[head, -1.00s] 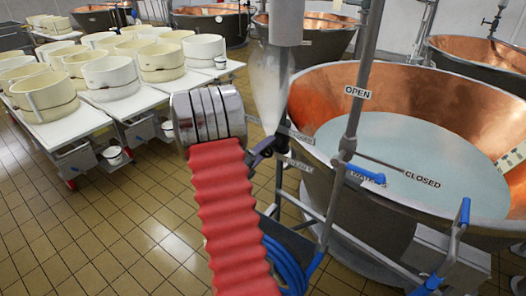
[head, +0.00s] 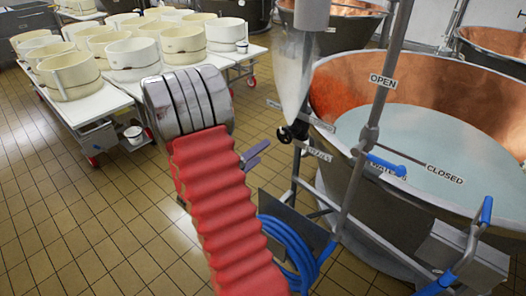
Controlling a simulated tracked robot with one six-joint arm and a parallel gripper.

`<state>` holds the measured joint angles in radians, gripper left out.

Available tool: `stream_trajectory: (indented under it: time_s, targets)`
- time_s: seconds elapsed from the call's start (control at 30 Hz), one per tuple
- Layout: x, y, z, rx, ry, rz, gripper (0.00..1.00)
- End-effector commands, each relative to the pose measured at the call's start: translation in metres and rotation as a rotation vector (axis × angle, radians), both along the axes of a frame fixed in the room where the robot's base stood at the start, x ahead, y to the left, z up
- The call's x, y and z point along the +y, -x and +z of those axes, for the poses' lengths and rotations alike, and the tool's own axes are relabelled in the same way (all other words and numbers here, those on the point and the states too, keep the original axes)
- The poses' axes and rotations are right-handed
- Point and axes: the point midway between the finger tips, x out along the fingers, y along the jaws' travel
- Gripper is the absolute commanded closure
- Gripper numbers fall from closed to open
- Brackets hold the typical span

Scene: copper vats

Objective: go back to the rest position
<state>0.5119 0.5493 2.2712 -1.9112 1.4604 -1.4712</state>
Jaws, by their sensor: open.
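My gripper (head: 263,153) shows as two purple-grey fingers past the right side of my red-sleeved arm. The fingers are apart, with nothing seen between them; the rest of the gripper is hidden behind the arm. It appears just left of a black valve knob (head: 291,132) under a pale, cone-shaped vessel (head: 294,75), and apart from it in the picture.
A large copper vat (head: 345,90) with pale liquid stands at the right, with pipes and OPEN and CLOSED labels in front. A blue hose (head: 290,245) hangs below. White tables (head: 110,100) with cream moulds stand at the upper left. The tiled floor at the left is clear.

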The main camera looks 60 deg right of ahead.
Motion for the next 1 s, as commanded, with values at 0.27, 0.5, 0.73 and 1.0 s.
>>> stream_trajectory:
  time_s: [0.27, 0.5, 0.73, 1.0]
  targets:
    - [0.003, 0.000, 0.000, 0.001, -0.001, -0.001, 0.29]
    - [0.003, 0.000, 0.000, 0.001, -0.001, -0.001, 0.29]
    - [0.003, 0.000, 0.000, -0.003, 0.000, -0.001, 0.29]
    - [0.004, 0.007, -0.011, -0.164, -0.016, -0.031, 0.29]
